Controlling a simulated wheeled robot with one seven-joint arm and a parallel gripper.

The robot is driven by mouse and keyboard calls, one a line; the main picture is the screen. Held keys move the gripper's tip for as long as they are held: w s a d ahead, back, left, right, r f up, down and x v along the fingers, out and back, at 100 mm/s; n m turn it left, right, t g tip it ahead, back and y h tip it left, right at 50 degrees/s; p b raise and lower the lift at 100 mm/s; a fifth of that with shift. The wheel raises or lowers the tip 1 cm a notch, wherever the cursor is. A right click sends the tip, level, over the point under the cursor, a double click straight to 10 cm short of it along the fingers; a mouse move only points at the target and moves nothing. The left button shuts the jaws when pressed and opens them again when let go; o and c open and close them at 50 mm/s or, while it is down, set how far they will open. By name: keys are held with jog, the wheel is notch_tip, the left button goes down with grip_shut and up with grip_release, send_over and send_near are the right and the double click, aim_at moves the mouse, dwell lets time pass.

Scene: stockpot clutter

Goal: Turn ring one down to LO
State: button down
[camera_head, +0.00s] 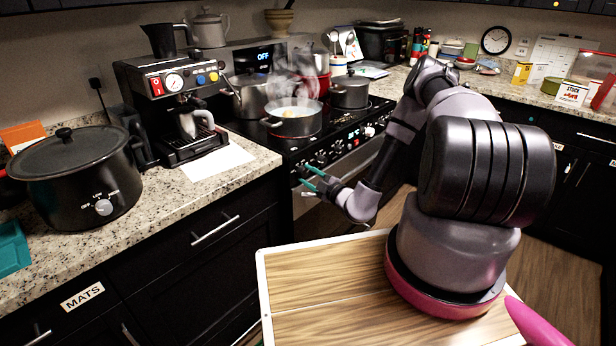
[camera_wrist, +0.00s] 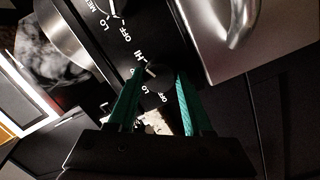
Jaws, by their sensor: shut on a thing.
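My gripper (camera_head: 312,180) is at the front panel of the black stove (camera_head: 345,130). In the wrist view its two green fingers (camera_wrist: 158,88) are closed on either side of a dark round stove knob (camera_wrist: 158,76). The labels HI, LO and OFF show around this knob. A small white mark shows near its upper left edge, but I cannot tell its exact setting. Another knob (camera_wrist: 116,6) with MED, LO and OFF labels is at the top of the wrist view.
More pots, including a grey lidded one (camera_head: 349,92), stand on the stove. An espresso machine (camera_head: 172,100) and a black slow cooker (camera_head: 72,180) are on the left counter. In the wrist view a metal oven handle (camera_wrist: 242,22) is close to the right finger.

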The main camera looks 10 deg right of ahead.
jog(key=n, duration=0.4)
jog(key=n+y, duration=0.1)
jog(key=n, duration=0.4)
jog(key=shift+f, duration=0.1)
jog(key=n, duration=0.4)
jog(key=shift+d+n+y, duration=0.1)
jog(key=shift+n+y, duration=0.2)
jog(key=shift+n, duration=0.1)
jog(key=shift+n+y, duration=0.5)
jog(key=shift+n, duration=2)
jog(key=shift+c, duration=1.6)
grip_release()
jog(key=shift+w, duration=0.1)
